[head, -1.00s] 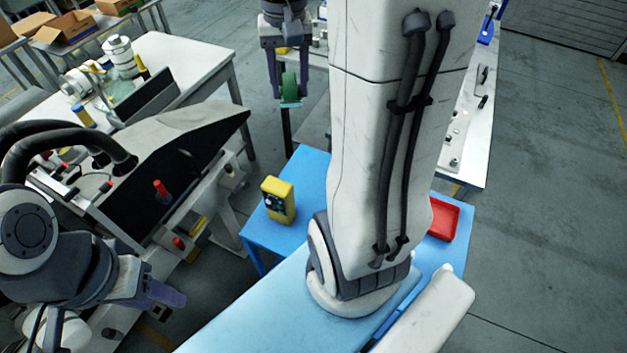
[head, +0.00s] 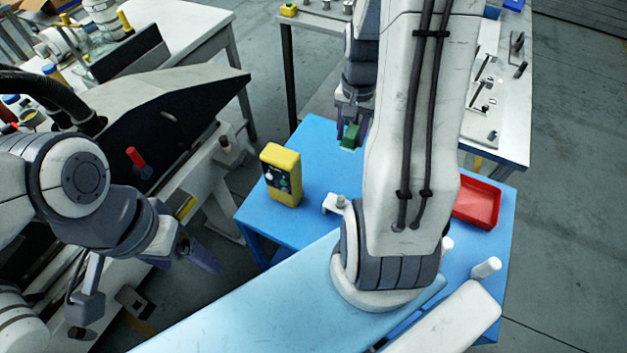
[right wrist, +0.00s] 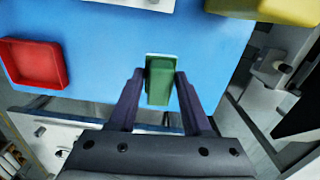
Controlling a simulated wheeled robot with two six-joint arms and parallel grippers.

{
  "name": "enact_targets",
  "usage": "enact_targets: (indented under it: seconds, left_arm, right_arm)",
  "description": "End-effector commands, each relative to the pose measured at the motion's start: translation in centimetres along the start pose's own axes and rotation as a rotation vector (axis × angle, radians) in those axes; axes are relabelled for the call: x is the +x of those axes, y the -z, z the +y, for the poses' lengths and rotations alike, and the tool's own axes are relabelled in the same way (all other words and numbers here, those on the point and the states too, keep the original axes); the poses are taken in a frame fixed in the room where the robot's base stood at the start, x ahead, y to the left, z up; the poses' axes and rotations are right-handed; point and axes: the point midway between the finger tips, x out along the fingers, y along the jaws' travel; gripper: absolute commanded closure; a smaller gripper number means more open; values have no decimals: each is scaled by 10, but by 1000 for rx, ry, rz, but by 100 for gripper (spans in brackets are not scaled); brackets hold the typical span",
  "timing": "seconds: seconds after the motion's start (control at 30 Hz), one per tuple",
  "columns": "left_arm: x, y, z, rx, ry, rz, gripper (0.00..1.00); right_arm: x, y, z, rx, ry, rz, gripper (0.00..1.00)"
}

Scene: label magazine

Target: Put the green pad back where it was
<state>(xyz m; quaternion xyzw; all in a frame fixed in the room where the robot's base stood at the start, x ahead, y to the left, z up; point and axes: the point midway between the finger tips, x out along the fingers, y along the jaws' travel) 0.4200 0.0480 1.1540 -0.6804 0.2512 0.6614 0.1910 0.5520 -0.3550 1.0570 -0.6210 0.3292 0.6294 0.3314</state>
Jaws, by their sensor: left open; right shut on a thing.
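The green pad (head: 350,135) is held in my right gripper (head: 351,127), over the far part of the blue table (head: 318,140). In the right wrist view the pad (right wrist: 160,82) sits between the two fingers of my right gripper (right wrist: 160,88), with the blue surface beyond it. My right arm hides part of the table in the head view. My left gripper (head: 198,252) is open and empty at the lower left, off the blue table.
A yellow box with dials (head: 283,175) stands on the table's left part. A red tray (head: 478,203) lies at the right; it also shows in the right wrist view (right wrist: 35,64). A small white fixture (head: 336,203) stands near the middle. Blue surface around the box is clear.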

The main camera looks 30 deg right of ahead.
Motion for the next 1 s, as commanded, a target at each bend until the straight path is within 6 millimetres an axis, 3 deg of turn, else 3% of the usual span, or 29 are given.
enact_targets:
  seconds: [0.03, 0.1, 0.27, 0.37, 0.7, 0.83, 1.0]
  left_arm:
    - [19, -1, -1, 0, 0, 0, 15]
    - [26, -1, -2, 0, 0, 1, 15]
    - [29, -1, -2, 0, 0, 1, 15]
    - [24, -1, -2, -1, 0, 1, 15]
    - [4, 0, 0, -2, 0, 1, 15]
    - [0, 0, 0, -2, 0, 1, 15]
    - [-4, 0, 0, -2, 0, 1, 15]
  right_arm:
    - [28, -2, 4, 21, -2, -4, 100]
    - [44, -3, 7, 42, -1, -3, 100]
    - [61, -4, 6, 64, 0, -1, 100]
    - [69, -1, -8, 63, -1, -3, 100]
    - [112, 14, -81, 63, -2, -3, 100]
    - [123, 19, -98, 65, -1, -1, 100]
    - [132, 20, -104, 67, -1, -2, 100]
